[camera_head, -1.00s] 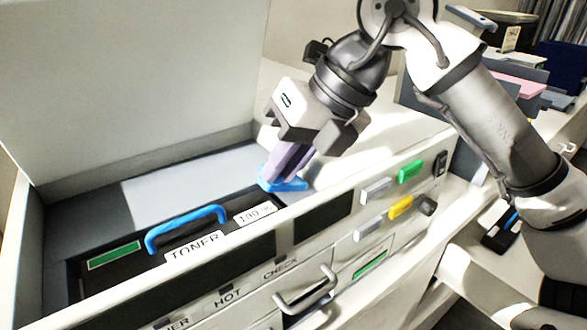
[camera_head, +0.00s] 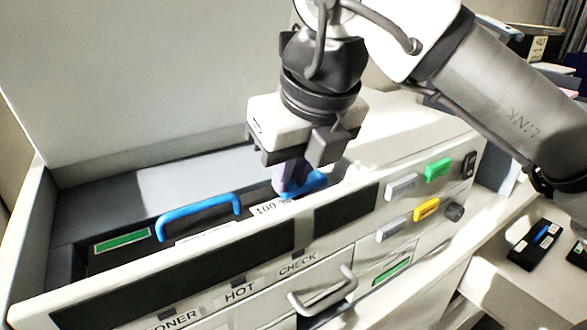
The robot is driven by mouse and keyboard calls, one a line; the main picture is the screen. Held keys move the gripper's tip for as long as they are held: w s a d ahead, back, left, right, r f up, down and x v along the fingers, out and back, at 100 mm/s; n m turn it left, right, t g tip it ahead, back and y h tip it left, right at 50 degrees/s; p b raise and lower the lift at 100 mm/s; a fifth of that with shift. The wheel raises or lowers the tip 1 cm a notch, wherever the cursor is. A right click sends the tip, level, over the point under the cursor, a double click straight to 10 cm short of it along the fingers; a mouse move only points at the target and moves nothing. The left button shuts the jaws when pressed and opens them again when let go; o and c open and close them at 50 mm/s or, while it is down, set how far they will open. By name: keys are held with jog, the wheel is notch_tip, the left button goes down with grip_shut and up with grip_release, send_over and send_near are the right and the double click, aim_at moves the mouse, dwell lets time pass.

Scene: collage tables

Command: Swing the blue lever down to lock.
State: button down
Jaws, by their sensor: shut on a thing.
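The blue lever (camera_head: 316,182) is inside the open bay of a white machine, to the right of the toner cartridge. My gripper (camera_head: 291,184) points down into the bay and is shut on the lever. Its fingers hide part of the lever, and a flat blue part shows to their right. The lever's exact angle is hard to tell. The black toner cartridge (camera_head: 135,254) carries a separate blue handle (camera_head: 199,210), a green label and a white label.
The machine's front wall (camera_head: 30,300) rises before the bay, and its raised lid (camera_head: 150,80) stands behind. Green (camera_head: 438,169) and yellow (camera_head: 427,209) buttons are on the front right. A grey drawer handle (camera_head: 325,294) sticks out below. Black items (camera_head: 535,244) lie on the right-hand table.

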jog(key=c, duration=1.4)
grip_release()
jog(key=shift+r, duration=0.1)
jog(key=shift+p+v, duration=3.85)
jog(key=shift+v, duration=2.95)
